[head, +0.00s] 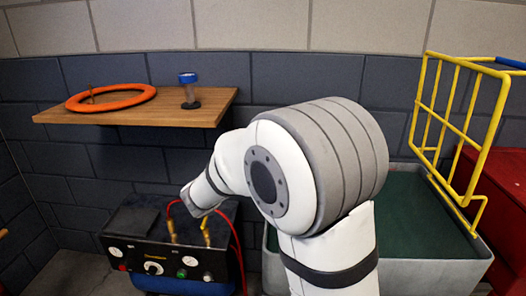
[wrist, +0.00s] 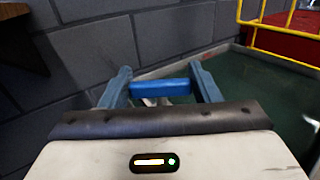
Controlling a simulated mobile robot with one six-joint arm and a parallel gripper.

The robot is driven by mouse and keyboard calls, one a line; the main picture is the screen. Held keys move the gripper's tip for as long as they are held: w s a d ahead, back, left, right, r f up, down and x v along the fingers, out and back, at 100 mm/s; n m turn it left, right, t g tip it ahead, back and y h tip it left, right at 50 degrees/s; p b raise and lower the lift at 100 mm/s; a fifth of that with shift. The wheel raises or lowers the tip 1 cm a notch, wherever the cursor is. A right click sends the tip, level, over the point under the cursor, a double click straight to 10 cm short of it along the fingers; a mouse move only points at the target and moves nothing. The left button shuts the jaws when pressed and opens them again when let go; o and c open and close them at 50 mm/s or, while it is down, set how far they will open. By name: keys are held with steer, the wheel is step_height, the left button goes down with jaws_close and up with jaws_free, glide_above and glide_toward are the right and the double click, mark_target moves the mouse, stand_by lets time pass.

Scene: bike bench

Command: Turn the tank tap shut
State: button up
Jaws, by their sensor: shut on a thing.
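The tank tap's blue handle (wrist: 161,88) shows in the wrist view as a bar lying crosswise between the two blue-grey fingers of my gripper (wrist: 161,76). My gripper is shut on this handle, one finger at each end. A pale metal part of the tap shows just below the bar, mostly hidden by my gripper's body. In the head view my arm hides the tap and my gripper. The tank (head: 440,272), grey-rimmed with dark green inside, stands behind and right of my arm; it is also at the right in the wrist view (wrist: 262,100).
A yellow wire rack (head: 466,125) stands at the tank's right, beside a red box (head: 500,190). A compressor-like unit (head: 150,250) with gauges and a red hose is at the lower left.

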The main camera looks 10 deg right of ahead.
steer(key=m+g+h+p, duration=0.1)
steer(key=g+p, duration=0.1)
steer(key=m+g+h+p, duration=0.2)
steer(key=g, duration=0.1)
steer(key=shift+r+m, duration=0.2)
steer(key=shift+m, duration=0.1)
steer(key=m+g+h+p, duration=0.1)
steer(key=m+g+p, duration=0.2)
steer(key=g+p, duration=0.1)
steer(key=shift+m+g+p, duration=0.3)
steer(key=shift+g, duration=0.4)
steer(key=m+g+p, duration=0.1)
steer(key=g+p, duration=0.1)
steer(key=m+g+p, duration=0.2)
steer(key=g+p, duration=0.1)
steer(key=shift+y, duration=0.3)
steer(key=shift+f+m+g+p, duration=0.15)
steer(key=shift+m+g+p, duration=0.35)
steer(key=shift+g+p, duration=0.15)
steer(key=shift+f+g, duration=0.15)
steer(key=shift+g, duration=0.1)
steer(key=o, duration=0.8)
steer(key=shift+d, duration=0.1)
steer(key=shift+o, duration=0.9)
